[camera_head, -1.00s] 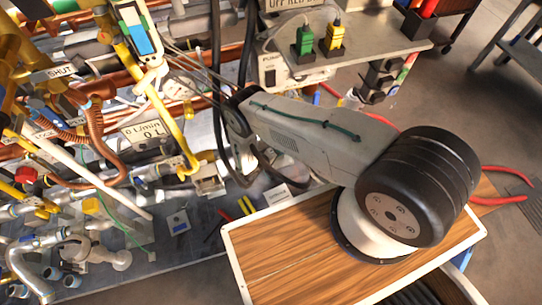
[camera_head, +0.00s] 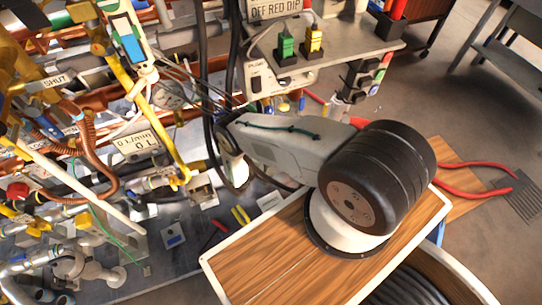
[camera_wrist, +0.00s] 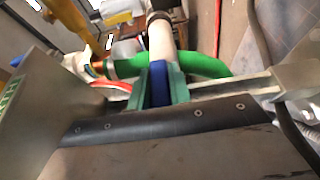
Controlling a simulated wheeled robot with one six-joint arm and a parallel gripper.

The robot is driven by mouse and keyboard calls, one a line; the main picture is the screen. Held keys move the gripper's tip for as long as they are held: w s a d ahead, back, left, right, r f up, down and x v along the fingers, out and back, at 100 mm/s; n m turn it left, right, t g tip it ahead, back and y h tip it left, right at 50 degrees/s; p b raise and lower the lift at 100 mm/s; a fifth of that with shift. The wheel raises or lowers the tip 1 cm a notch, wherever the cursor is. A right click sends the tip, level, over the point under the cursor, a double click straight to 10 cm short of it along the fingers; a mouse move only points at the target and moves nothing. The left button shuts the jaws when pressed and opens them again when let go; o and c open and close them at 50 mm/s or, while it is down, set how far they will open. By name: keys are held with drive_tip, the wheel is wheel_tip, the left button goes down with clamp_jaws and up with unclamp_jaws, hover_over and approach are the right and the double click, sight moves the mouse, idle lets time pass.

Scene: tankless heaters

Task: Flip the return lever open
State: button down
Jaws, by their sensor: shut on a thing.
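In the wrist view my gripper (camera_wrist: 158,88) has its two green-padded fingers closed around a narrow blue lever handle (camera_wrist: 158,82). The pads press on both sides of the blue piece and hide much of it. No label shows that names it as the return lever. A white pipe (camera_wrist: 160,38) stands just beyond the fingertips, and a green curved hose or handle (camera_wrist: 205,66) passes behind them. In the head view my arm reaches from the wooden bench toward the pipework, but I cannot make out the gripper or the held lever there.
Dense pipework fills the left of the head view, with a yellow pipe (camera_head: 160,125) and a "0 L/min" sign (camera_head: 138,142). A shelf with green and yellow switches (camera_head: 313,40) stands behind my arm. Black hoses (camera_head: 212,95) hang close to my arm. Open floor lies at right.

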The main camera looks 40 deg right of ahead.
drive_tip(key=shift+a, duration=0.1)
drive_tip(key=c, duration=1.3)
unclamp_jaws()
drive_tip(key=a, duration=0.5)
drive_tip(key=s+a, duration=0.1)
drive_tip(key=a, duration=0.1)
drive_tip(key=shift+s+a, duration=0.1)
drive_tip(key=shift+a, duration=0.2)
